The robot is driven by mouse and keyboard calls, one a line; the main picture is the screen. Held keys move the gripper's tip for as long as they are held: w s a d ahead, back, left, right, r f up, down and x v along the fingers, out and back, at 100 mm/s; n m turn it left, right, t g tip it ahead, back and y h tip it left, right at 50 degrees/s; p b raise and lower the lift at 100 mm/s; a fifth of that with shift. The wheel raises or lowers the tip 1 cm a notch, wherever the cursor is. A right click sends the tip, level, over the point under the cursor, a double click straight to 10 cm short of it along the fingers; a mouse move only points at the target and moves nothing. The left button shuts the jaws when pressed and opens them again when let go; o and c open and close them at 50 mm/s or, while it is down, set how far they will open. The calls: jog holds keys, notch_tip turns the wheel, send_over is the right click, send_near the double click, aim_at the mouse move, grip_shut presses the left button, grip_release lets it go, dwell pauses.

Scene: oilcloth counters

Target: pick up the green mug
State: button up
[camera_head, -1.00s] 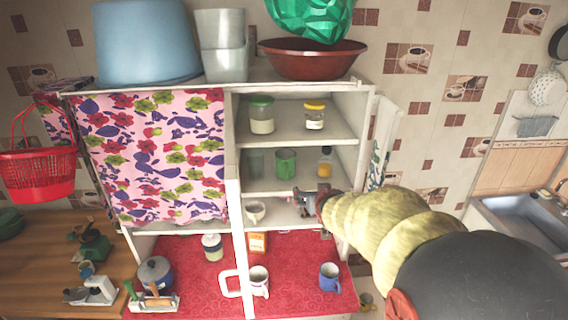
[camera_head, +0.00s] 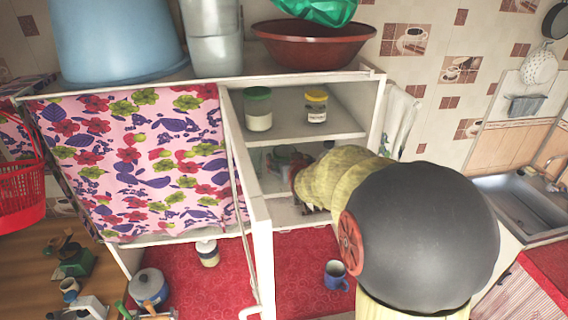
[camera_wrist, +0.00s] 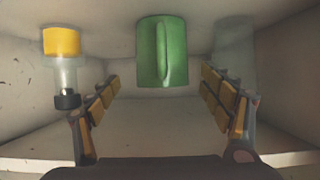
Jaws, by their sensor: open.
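The green mug (camera_wrist: 161,52) stands on the middle shelf of the cabinet. In the wrist view, which looks upside down, it is upper centre with its handle facing the camera. In the head view the mug (camera_head: 281,156) is partly hidden by my gripper (camera_head: 298,176). My gripper (camera_wrist: 160,92) is open and empty inside the shelf space. Its fingers are spread to either side in the wrist view, with the mug ahead between their lines. I see no finger touching the mug.
A jar with yellow contents and a dark lid (camera_wrist: 63,68) stands close to the left finger in the wrist view. A faint clear glass (camera_wrist: 235,42) is at the right. The shelf above (camera_head: 285,132) holds two jars. A blue mug (camera_head: 336,275) stands on the red counter.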

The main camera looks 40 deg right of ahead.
aim_at(283, 154)
jog(key=p+x, duration=0.1)
jog(key=x, duration=0.4)
jog(key=shift+a+f, duration=0.1)
jog(key=shift+a, duration=0.05)
jog(key=shift+c, duration=1.3)
jog(key=c, duration=1.1)
jog(key=shift+c, duration=0.7)
